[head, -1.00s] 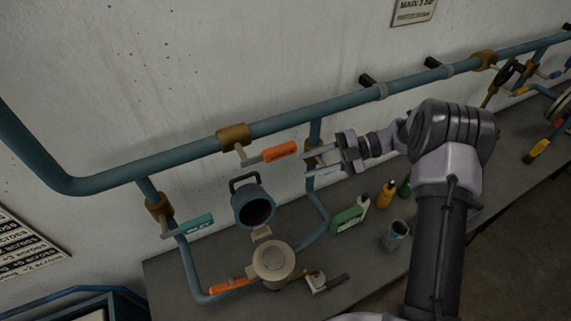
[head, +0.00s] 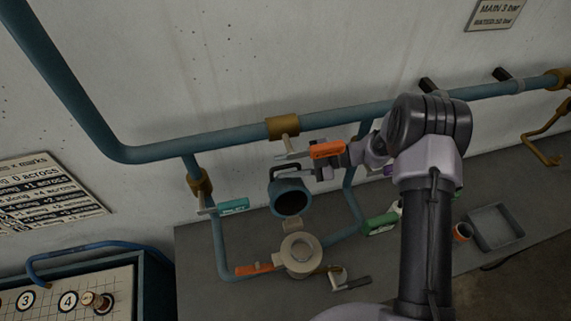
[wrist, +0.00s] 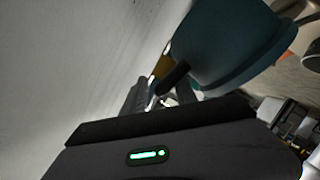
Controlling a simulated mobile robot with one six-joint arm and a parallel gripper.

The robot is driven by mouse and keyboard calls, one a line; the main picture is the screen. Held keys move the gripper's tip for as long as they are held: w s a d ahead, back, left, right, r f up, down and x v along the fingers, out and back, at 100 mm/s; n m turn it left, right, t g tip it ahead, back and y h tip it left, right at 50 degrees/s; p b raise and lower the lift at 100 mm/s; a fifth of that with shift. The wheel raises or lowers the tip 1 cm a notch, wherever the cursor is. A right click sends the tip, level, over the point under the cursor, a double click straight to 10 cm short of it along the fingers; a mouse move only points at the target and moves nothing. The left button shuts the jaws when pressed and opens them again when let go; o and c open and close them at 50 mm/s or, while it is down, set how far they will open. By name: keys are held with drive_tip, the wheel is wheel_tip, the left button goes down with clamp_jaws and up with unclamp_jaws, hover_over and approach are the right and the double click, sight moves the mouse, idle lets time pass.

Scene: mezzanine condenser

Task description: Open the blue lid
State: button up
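The blue lid (head: 291,197) is a cup-shaped cover tipped up on a beige hinge, its dark hollow side facing the head camera. It stands behind the round beige pot (head: 301,252), clear of its top. The lid's black handle (head: 287,171) is at its upper edge. My gripper (head: 309,172) is close to the right of this handle, just below an orange-gripped lever. In the wrist view the blue lid (wrist: 226,42) fills the upper right, with the black handle (wrist: 173,78) near my gripper. The fingertips are largely hidden, and I cannot tell whether they touch the handle.
The orange-gripped lever (head: 327,150) hangs close above my gripper. A teal-handled valve (head: 233,206) is to the left. A green bottle (head: 382,222) and grey tray (head: 495,228) stand on the bench (head: 200,290). A numbered board (head: 45,298) is at lower left.

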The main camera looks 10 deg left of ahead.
drive_tip(key=shift+s+d, duration=0.15)
drive_tip(key=shift+d, duration=0.05)
drive_tip(key=shift+a, duration=0.2)
drive_tip(key=shift+c, duration=1.1)
drive_tip(key=shift+r, duration=0.1)
clamp_jaws()
drive_tip(key=shift+d, duration=0.1)
